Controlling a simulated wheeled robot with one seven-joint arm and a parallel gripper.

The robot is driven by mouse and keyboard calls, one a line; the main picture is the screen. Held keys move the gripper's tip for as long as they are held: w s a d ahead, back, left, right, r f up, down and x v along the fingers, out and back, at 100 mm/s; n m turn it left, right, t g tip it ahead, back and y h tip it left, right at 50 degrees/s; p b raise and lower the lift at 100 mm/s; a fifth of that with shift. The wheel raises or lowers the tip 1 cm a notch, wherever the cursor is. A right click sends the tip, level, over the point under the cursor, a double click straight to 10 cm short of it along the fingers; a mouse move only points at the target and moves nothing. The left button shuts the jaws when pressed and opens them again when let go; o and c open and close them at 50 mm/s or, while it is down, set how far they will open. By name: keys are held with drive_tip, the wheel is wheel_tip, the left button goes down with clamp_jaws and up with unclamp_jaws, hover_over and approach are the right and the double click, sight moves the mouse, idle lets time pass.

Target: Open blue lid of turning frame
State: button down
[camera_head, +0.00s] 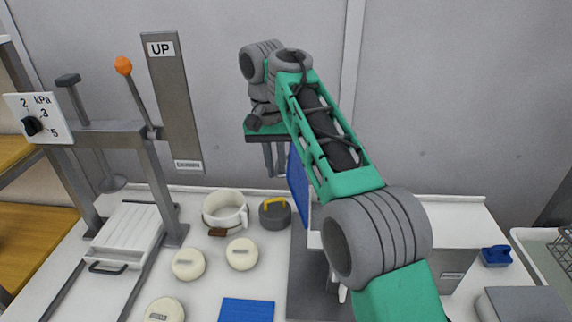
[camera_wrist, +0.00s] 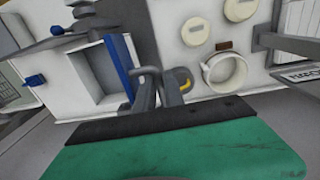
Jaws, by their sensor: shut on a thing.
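The blue lid (camera_head: 297,185) stands steeply up at the left side of the turning frame (camera_head: 465,225), mostly behind my arm. In the wrist view the lid (camera_wrist: 120,62) shows nearly edge-on beside the open grey compartment of the frame (camera_wrist: 72,105). My gripper (camera_head: 275,160) is at the lid's upper left, pointing down. In the wrist view its fingers (camera_wrist: 160,88) are close together against the lid's side. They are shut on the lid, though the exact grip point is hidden.
A white mug (camera_head: 222,222), a dark weight with a yellow handle (camera_head: 275,218) and several cream discs (camera_head: 242,254) stand left of the frame. A lever press (camera_head: 120,130) stands further left.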

drive_tip(key=shift+a+f, duration=0.4)
drive_tip(key=shift+f, duration=0.1)
drive_tip(key=c, duration=1.9)
unclamp_jaws()
drive_tip(key=o, duration=0.3)
drive_tip(key=shift+a+f, duration=0.2)
drive_tip(key=shift+a, duration=0.7)
drive_tip(key=shift+o, duration=0.6)
drive_tip(key=shift+d+r, duration=0.2)
drive_tip(key=shift+d, duration=0.15)
drive_tip(key=shift+d+r, duration=0.1)
drive_tip(key=shift+r, duration=0.05)
drive_tip(key=shift+r, duration=0.15)
